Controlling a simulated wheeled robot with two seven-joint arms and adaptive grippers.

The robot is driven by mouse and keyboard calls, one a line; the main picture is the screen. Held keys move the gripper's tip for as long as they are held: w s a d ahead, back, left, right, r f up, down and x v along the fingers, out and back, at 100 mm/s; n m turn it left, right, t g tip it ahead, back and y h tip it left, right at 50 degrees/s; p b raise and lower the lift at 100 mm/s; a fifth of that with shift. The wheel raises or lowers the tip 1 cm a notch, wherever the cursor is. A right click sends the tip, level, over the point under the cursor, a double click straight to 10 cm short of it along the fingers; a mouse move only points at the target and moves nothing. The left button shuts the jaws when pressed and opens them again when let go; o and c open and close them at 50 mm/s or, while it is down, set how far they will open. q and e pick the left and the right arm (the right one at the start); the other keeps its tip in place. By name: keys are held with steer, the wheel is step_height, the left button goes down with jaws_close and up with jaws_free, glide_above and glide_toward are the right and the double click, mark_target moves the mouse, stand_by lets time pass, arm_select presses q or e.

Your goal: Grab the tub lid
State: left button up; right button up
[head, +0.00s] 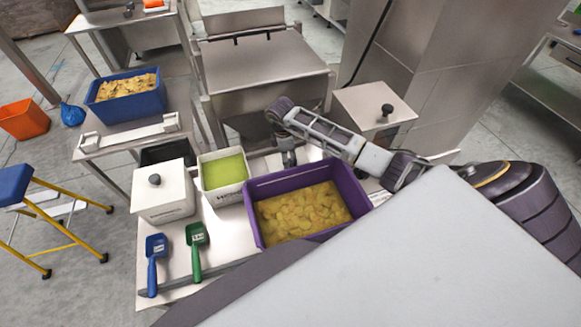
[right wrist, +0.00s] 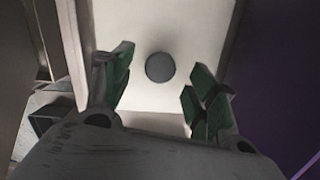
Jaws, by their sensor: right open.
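A pale tub lid with a round dark knob (right wrist: 160,67) lies below my right gripper in the right wrist view. The lid (right wrist: 158,25) is flat, and the knob shows between the two green-padded fingers. My right gripper (right wrist: 160,78) is open and empty, and no finger touches the knob as far as I can see. In the head view my right gripper (head: 288,158) points down just behind the purple crate, over a pale surface (head: 263,166) that it partly covers. The knob is hidden there. My left gripper is not in view.
The purple crate (head: 253,217) with yellow contents stands close in front of my right gripper. A green-filled tub (head: 222,169), a knobbed white tub (head: 163,201) and blue (head: 154,262) and green (head: 196,254) scoops are to its left. Another knobbed lid (head: 365,103) is behind right.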

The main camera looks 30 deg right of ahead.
mark_target(290, 161)
steer(key=shift+s+d+f+p, duration=0.1)
steer(key=shift+d+f+p, duration=0.05)
steer(key=shift+f, duration=0.65)
steer(key=shift+s+d+f+p, duration=0.1)
steer(key=shift+f+p, duration=0.05)
steer(key=shift+f, duration=0.65)
steer(key=c, duration=1.2)
steer(key=shift+o, duration=0.2)
steer(key=shift+w+r, duration=0.1)
step_height(290, 161, up, 18)
steer(key=b, duration=0.2)
